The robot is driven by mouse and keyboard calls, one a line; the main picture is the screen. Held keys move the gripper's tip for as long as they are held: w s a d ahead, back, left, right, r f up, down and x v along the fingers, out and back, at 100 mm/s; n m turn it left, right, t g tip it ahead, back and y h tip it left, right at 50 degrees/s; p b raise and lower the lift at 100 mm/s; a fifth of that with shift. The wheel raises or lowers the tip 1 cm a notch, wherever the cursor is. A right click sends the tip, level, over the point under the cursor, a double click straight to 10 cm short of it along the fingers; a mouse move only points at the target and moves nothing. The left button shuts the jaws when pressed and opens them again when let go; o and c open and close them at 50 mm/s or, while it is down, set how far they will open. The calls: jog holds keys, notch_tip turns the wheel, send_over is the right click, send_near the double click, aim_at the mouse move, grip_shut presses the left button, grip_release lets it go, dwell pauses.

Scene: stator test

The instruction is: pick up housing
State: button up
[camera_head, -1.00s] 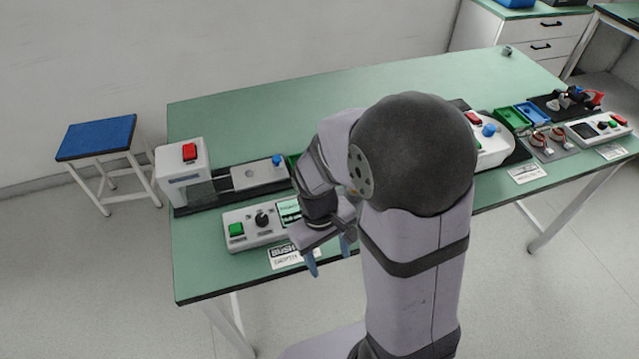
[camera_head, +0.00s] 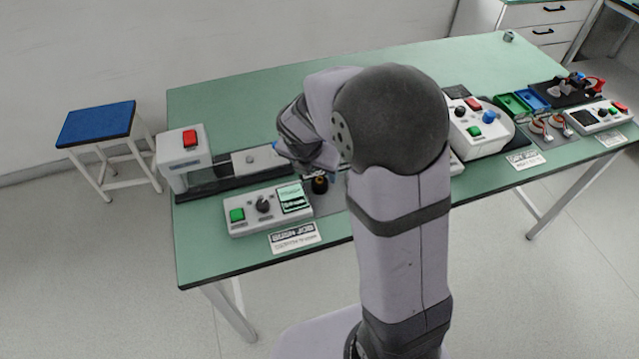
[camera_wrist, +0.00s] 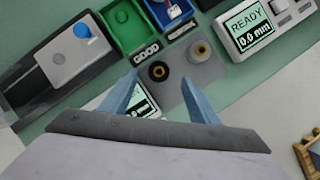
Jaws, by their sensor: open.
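Two small round parts stand on a grey mat (camera_wrist: 178,88) in the wrist view. I cannot tell for sure which is the housing. My gripper (camera_wrist: 160,77) is open, its two blue fingers on either side of the black part in the picture; no contact shows. In the head view a black and brass part (camera_head: 320,185) shows just under my gripper, whose fingers are mostly hidden by my wrist.
A green bin (camera_wrist: 122,24) and a blue bin stand beyond the mat. A grey device with a blue knob (camera_wrist: 82,31) is at left. A control box reading READY (camera_wrist: 252,28) is at right. The press with a red button (camera_head: 189,139) and a green-button box (camera_head: 237,215) stand at the table's left.

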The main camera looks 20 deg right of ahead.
aim_at(319, 180)
jog(key=shift+f+n, duration=0.1)
jog(key=shift+n, duration=0.3)
jog(key=shift+b+x, duration=0.4)
jog(key=shift+x, duration=3.2)
jog(key=shift+a, duration=0.15)
jog(key=c, duration=1.2)
